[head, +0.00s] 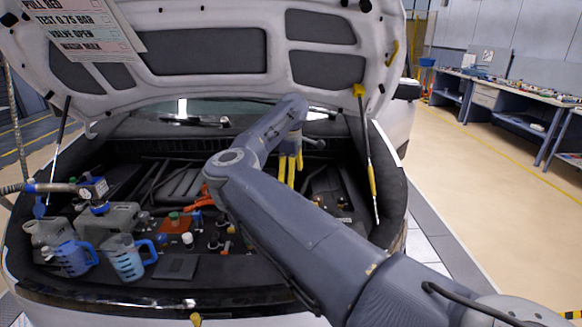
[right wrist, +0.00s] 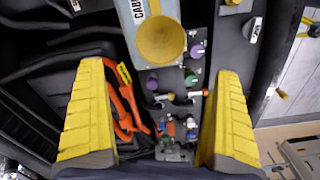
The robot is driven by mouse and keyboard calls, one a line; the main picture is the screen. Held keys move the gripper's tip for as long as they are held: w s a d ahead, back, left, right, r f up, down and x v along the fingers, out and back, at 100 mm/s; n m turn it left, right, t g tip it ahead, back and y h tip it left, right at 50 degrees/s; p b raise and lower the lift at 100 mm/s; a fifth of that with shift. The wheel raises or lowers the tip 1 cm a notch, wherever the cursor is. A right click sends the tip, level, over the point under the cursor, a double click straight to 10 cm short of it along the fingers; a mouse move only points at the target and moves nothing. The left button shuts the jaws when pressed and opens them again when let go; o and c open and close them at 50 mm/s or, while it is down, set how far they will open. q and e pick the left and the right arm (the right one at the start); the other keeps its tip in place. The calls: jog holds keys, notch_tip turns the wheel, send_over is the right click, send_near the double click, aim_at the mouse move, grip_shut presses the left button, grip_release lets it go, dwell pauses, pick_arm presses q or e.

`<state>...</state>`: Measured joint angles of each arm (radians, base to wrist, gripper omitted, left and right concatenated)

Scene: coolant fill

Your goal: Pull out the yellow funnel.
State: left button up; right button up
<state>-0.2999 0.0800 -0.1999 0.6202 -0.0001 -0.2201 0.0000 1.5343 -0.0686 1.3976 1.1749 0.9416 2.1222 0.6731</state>
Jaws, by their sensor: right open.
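The yellow funnel (right wrist: 160,41) shows in the right wrist view as a round, wide-mouthed cone. It sits on a pale block lettered "CAB…", and its lower end is hidden. My right gripper (right wrist: 160,78) is open, with its yellow fingers to the left and right of the funnel and lower in the picture; neither touches it. In the head view, my right gripper (head: 290,168) is over the engine bay, partly hidden by my own arm. I cannot make out the funnel in the head view. My left gripper is not in view.
Orange cables (right wrist: 125,105) and several coloured caps (right wrist: 197,50) lie close to the funnel. Blue jugs (head: 128,258) stand at the front left of the bay. The raised hood (head: 190,90) hangs above, and a prop rod (head: 368,160) stands on the right.

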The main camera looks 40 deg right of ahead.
notch_tip(320, 180, down, 11)
jog(key=shift+f, duration=0.1)
dwell(0.4)
jog(key=c, duration=1.2)
jog(key=o, duration=0.5)
jog(key=shift+c, duration=1.2)
jog(key=shift+r, duration=0.5)
jog(key=shift+r, duration=2.25)
